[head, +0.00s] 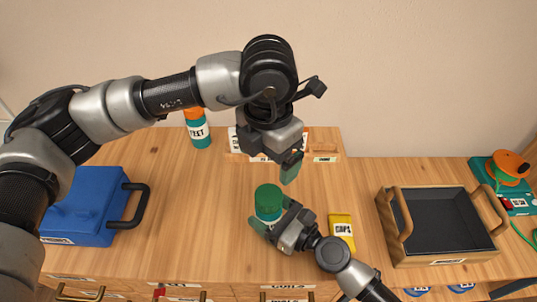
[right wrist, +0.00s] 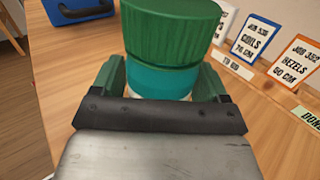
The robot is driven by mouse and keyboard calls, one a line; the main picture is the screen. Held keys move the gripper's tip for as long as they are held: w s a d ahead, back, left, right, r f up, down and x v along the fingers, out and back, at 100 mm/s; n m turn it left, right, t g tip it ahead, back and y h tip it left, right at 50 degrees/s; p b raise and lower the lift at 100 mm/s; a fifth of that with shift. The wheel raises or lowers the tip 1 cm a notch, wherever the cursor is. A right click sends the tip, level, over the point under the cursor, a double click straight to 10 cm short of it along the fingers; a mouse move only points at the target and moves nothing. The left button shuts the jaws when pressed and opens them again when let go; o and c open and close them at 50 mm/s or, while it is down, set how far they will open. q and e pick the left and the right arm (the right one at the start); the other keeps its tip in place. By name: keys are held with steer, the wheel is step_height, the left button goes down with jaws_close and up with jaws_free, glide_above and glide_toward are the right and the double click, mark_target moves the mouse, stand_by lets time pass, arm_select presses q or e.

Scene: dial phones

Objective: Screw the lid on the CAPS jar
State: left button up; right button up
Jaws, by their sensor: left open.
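The jar stands on the bench in the middle of the head view, with a ribbed green lid (head: 270,197) on top. Its teal band and white lower part (right wrist: 160,82) show in the right wrist view; no lettering can be read. My right gripper (head: 272,222) has its green fingers on both sides of the jar body, against it, below the lid. Whether the lid is screwed tight cannot be told. My left gripper (head: 276,164) is open and empty, pointing down just above and behind the lid, apart from it.
A yellow CAPS packet (head: 342,226) lies right of the jar. A wooden tray (head: 430,256) with a dark inside stands further right, a blue case (head: 85,205) at left. An orange-and-teal bottle (head: 198,130) and label cards (right wrist: 258,38) stand behind. Bench left of the jar is clear.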

steer(key=shift+o, duration=1.3)
arm_select(q)
steer(key=b, duration=0.4)
glide_above(269, 195)
step_height(269, 195, down, 4)
steer(key=shift+f, duration=0.1)
arm_select(e)
steer(key=v, duration=1)
steer(key=shift+f, duration=0.2)
arm_select(q)
steer(key=shift+f, duration=0.1)
arm_select(e)
steer(key=shift+s+d+r, duration=0.15)
steer(key=shift+s+d, duration=0.15)
steer(key=shift+r, duration=0.1)
